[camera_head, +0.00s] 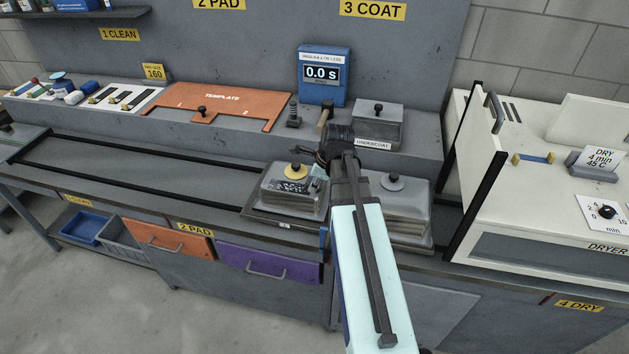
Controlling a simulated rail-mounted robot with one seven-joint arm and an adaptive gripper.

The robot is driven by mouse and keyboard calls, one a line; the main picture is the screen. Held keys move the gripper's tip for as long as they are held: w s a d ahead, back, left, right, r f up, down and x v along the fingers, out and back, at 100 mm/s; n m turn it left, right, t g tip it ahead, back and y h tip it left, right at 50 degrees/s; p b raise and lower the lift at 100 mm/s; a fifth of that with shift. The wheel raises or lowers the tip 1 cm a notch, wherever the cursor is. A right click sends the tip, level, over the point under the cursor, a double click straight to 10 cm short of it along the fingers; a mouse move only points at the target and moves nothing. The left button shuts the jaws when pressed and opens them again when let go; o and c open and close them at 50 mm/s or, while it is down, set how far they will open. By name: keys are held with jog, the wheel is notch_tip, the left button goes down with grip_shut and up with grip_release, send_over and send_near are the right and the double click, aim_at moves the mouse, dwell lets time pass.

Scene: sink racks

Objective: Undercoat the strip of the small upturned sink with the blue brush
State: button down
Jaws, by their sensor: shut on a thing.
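A small grey upturned sink (272,190) with a yellow round fitting (296,172) on top stands on the front rail. A dark speckled strip (290,187) shows on its upper face. My gripper (325,160) is beside its right end, seen from behind. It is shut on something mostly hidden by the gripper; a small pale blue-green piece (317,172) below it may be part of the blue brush. Whether it touches the sink cannot be told. The lidded grey undercoat box (378,128) stands behind on the ledge.
A second upturned sink (410,190) stands close on the right, partly behind my arm. An orange template (222,104) lies left; the dryer (540,180) is right. The left rail is clear.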

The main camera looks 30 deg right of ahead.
aim_at(310, 177)
jog(key=r, duration=0.1)
jog(key=r+p, duration=0.1)
jog(key=r, duration=0.1)
jog(key=shift+w+a, duration=0.15)
jog(key=shift+a, duration=0.05)
notch_tip(310, 177, up, 2)
jog(key=shift+r+p, duration=0.1)
jog(key=shift+p, duration=0.85)
jog(key=shift+r, duration=1.2)
